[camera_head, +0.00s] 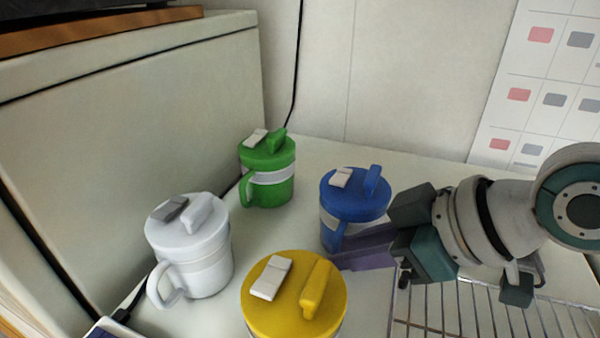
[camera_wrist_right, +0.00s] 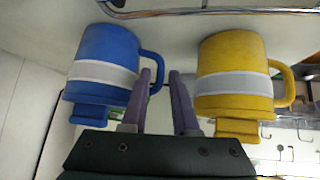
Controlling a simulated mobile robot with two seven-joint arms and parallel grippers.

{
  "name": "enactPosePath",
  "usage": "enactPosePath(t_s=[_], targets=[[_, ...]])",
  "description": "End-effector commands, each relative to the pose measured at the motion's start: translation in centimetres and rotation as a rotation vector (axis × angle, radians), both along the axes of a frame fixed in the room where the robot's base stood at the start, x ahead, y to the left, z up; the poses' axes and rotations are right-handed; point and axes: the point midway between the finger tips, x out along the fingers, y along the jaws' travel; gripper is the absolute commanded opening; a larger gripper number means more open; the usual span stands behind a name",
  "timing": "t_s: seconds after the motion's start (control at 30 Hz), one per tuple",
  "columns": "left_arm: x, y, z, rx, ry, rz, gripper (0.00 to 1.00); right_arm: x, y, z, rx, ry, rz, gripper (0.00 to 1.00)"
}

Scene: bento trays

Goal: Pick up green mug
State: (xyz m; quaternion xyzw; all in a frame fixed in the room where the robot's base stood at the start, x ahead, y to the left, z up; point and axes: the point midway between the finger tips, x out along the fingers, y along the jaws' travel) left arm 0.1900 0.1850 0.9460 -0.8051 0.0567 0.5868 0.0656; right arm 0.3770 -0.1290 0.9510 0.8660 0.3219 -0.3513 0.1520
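The green mug (camera_head: 267,170) stands upright at the back of the counter, close to the white box's side. It has a lid, a pale band and a handle on its left. My right gripper (camera_head: 345,258) comes in from the right, low between the blue mug (camera_head: 354,197) and the yellow mug (camera_head: 293,297), well short of the green mug. In the right wrist view, its purple fingers (camera_wrist_right: 160,82) are apart with nothing held between them. The blue mug's handle shows behind one finger there; I cannot tell if they touch. My left gripper is not in view.
A white mug (camera_head: 190,245) stands at the left. A wire rack (camera_head: 470,310) lies at the front right. A large white box (camera_head: 140,130) walls off the left side. Bare counter (camera_head: 255,228) lies between the mugs. A black cable (camera_head: 297,65) hangs down the back wall.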

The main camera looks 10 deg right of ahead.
Motion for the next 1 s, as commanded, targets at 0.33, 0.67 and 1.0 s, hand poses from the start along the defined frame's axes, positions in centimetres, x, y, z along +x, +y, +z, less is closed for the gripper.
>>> enactPosePath(t_s=[0.33,0.67,1.0], targets=[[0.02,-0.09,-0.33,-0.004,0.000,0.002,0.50,0.78,0.69,-1.11,-0.002,-0.001,0.001,0.28],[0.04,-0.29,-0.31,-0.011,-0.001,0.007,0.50,0.75,0.67,-1.12,-0.002,0.000,0.000,0.00],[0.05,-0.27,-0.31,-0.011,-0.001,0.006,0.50,0.73,0.65,-1.15,-0.002,0.001,0.001,0.00]])
